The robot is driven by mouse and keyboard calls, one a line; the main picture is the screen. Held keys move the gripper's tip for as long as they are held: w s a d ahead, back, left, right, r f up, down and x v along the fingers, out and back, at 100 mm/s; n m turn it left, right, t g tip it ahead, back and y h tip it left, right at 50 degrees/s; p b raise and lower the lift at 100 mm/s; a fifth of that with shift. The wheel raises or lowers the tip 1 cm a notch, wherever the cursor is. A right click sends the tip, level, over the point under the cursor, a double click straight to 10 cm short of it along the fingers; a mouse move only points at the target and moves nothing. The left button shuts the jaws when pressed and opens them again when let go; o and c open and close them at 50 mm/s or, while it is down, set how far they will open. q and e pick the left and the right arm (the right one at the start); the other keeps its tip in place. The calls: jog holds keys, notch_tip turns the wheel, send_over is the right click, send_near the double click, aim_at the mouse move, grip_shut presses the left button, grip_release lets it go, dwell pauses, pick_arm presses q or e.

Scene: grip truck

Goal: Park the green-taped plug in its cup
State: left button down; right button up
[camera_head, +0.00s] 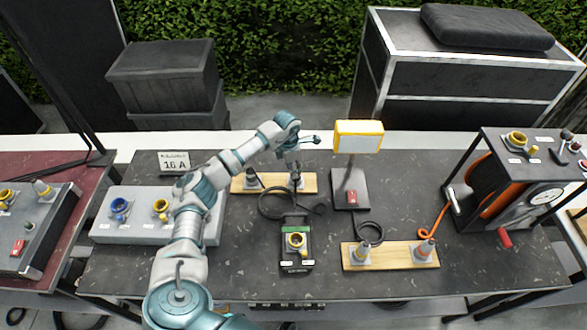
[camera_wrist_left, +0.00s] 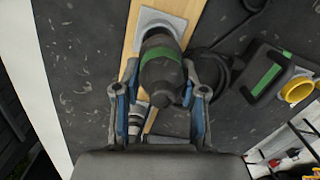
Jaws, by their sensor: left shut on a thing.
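My left gripper (camera_head: 292,156) reaches over the table to the wooden board (camera_head: 272,184) at the back. In the left wrist view its two blue-edged fingers (camera_wrist_left: 158,105) are shut on a dark plug with a green tape band (camera_wrist_left: 160,55). The plug's far end is over a grey square cup base (camera_wrist_left: 163,17) on the right part of the board. I cannot tell whether the plug is seated in the cup or just above it. A second grey cup (camera_head: 251,180) stands on the board's left part. My right gripper is not in view.
A black box with a yellow socket (camera_head: 297,241) stands in front of the board, with a dark cable beside it. A yellow-framed lamp (camera_head: 358,136) is to the right. Another wooden board (camera_head: 390,256) holds two cones. A grey socket panel (camera_head: 140,230) lies left.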

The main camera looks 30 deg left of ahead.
pick_arm(q)
jog(key=shift+a+f, duration=0.1)
jog(key=shift+a, duration=0.15)
jog(key=shift+d+b, duration=0.15)
jog(key=shift+b, duration=0.15)
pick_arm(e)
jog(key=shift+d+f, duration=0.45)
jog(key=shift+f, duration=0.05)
pick_arm(q)
jog(key=shift+a+f, duration=0.25)
jog(key=shift+a, duration=0.4)
jog(key=shift+d+f, duration=0.25)
jog(key=shift+d, duration=0.3)
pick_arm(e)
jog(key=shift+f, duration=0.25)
pick_arm(q)
jog(key=shift+a+f+b, duration=0.15)
jog(key=shift+f+b, duration=0.05)
jog(key=shift+b, duration=0.15)
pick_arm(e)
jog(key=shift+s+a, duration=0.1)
pick_arm(q)
jog(key=shift+s+a+f, duration=0.1)
jog(key=shift+a+f, duration=0.1)
jog(key=shift+f, duration=0.15)
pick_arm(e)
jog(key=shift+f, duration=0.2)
